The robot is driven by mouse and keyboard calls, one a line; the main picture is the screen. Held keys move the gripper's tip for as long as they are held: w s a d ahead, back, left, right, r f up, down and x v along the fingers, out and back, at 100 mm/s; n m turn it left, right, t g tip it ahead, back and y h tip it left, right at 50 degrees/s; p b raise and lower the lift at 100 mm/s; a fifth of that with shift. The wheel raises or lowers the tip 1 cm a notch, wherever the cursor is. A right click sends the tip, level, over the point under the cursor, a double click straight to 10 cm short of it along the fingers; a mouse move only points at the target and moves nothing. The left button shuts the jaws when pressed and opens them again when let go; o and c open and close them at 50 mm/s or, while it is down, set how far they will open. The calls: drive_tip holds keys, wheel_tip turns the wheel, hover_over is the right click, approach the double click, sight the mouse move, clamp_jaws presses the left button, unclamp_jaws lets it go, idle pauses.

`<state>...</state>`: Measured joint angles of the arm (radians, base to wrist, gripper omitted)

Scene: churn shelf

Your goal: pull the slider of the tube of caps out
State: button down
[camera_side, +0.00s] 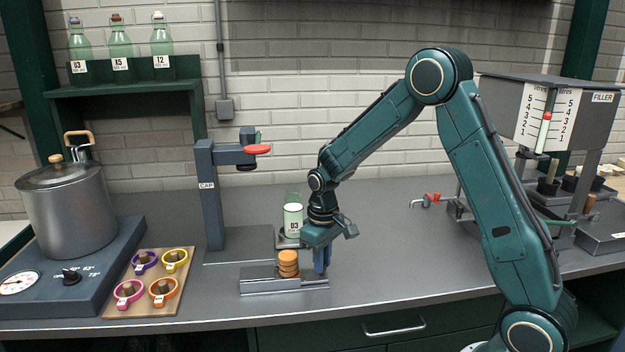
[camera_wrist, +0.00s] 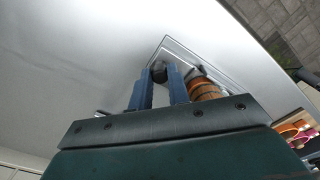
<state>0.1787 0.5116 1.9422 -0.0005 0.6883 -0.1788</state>
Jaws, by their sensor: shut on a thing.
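The tube of caps shows as a stack of orange-brown caps (camera_side: 288,264) over a low grey tray (camera_side: 262,287) near the bench's front edge. My gripper (camera_side: 321,262) points down at the right end of that tray. In the wrist view my two blue fingers (camera_wrist: 159,92) are shut on a small dark knob (camera_wrist: 159,72), which I take to be the slider's. The stack of caps (camera_wrist: 207,90) stands just right of the fingers there. How far the slider is out cannot be told.
A green bottle labelled 03 (camera_side: 293,217) stands just behind the tube. The CAP press (camera_side: 211,200) rises to the left. A board with several coloured rings (camera_side: 149,283) and a pot (camera_side: 67,215) are farther left. The bench right of my gripper is mostly clear.

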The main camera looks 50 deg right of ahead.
drive_tip(key=s+d, duration=0.4)
drive_tip(key=shift+s+d, duration=0.3)
drive_tip(key=shift+d, duration=0.05)
drive_tip(key=c, duration=1.3)
unclamp_jaws()
drive_tip(key=shift+r, duration=0.1)
wheel_tip(320, 180, up, 14)
drive_tip(key=shift+f, duration=0.15)
drive_tip(key=shift+a, duration=0.1)
